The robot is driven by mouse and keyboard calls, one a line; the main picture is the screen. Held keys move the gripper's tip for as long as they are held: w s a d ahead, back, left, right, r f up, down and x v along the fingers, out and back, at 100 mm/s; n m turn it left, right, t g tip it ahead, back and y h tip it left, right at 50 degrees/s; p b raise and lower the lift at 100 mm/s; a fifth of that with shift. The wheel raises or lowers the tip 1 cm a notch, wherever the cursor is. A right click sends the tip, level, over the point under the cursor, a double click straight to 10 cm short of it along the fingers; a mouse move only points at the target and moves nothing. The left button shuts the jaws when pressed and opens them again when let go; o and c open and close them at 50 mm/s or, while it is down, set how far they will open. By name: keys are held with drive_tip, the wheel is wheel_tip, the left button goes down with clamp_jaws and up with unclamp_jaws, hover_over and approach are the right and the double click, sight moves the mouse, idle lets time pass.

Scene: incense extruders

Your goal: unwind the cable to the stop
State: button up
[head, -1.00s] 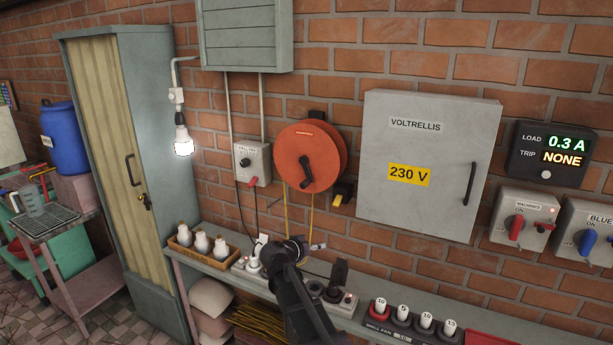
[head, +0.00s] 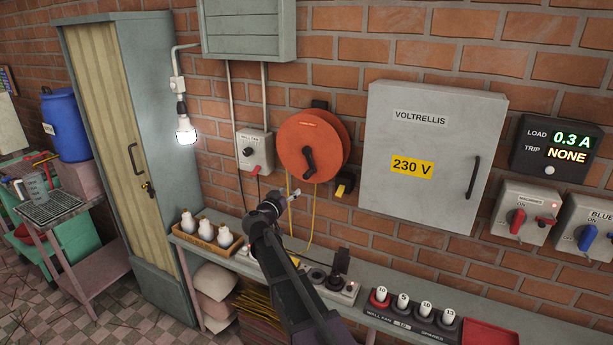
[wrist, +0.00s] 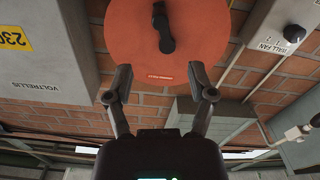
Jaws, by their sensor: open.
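The orange cable reel (head: 330,146) is mounted on the brick wall, with a black crank handle (head: 309,163) on its face. A yellow cable (head: 313,215) hangs from it toward the bench. My gripper (head: 283,192) is below and slightly left of the reel, apart from it. In the wrist view the reel (wrist: 130,45) and its crank (wrist: 163,28) appear beyond my gripper (wrist: 162,84), whose two fingers are spread with nothing between them. The cable's far end cannot be made out clearly.
A wall fan switch box (head: 255,151) is left of the reel, and a grey Voltrellis cabinet (head: 455,150) is right of it. The bench below holds a tray of white bottles (head: 205,235), sockets (head: 335,282) and labelled fuses (head: 403,303). A lit bulb (head: 186,132) hangs at left.

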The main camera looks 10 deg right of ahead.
sight(305, 177)
drive_tip(key=x, duration=1.3)
drive_tip(key=shift+w+d, duration=0.2)
drive_tip(key=shift+w, duration=0.1)
drive_tip(key=shift+c, duration=0.2)
clamp_jaws()
